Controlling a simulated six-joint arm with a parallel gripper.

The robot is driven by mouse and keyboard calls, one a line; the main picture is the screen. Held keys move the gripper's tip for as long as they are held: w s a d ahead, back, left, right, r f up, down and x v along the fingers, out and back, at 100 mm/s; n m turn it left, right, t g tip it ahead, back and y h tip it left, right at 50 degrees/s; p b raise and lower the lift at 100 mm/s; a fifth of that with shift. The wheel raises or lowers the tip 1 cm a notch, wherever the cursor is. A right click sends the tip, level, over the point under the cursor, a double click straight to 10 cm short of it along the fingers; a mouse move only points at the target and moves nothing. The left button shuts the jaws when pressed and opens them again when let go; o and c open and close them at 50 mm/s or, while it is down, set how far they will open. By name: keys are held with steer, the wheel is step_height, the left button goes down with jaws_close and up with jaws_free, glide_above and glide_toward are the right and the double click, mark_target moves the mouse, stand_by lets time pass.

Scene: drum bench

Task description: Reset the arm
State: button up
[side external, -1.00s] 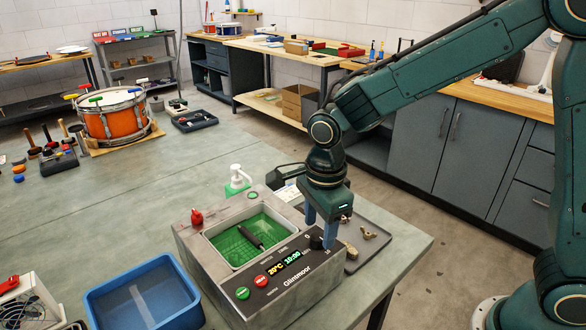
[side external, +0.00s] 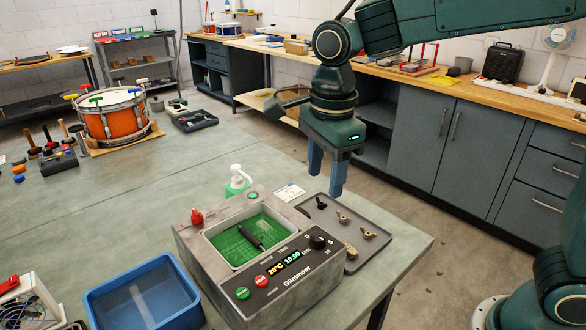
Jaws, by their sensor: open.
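My gripper (side external: 325,178) is open and empty, its two blue fingers pointing down. It hangs in the air above the far side of the grey tray (side external: 383,237), clear of the ultrasonic cleaner (side external: 285,301). The cleaner is a grey box with a lit display, a black knob (side external: 319,242), a red button and a green button. A black-handled tool (side external: 250,238) lies in its green basin.
Several small metal parts (side external: 368,234) lie on the grey tray. An empty blue bin (side external: 145,297) is at front left. An orange drum (side external: 112,117) stands at the back left. The bench middle is clear.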

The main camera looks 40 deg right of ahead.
stand_by(0.3)
steer(key=s+d+n+t, duration=0.2)
steer(key=s+d+n, duration=0.4)
steer(key=s+n, duration=0.3)
steer(key=s+d+r+n+t, duration=0.1)
steer(key=s+d+n+t, duration=0.2)
steer(key=s+d+n, duration=0.3)
steer(key=shift+s+d+n, duration=0.4)
steer(key=shift+s+n, duration=1.15)
steer(key=shift+n, duration=1.35)
steer(key=shift+r, duration=0.1)
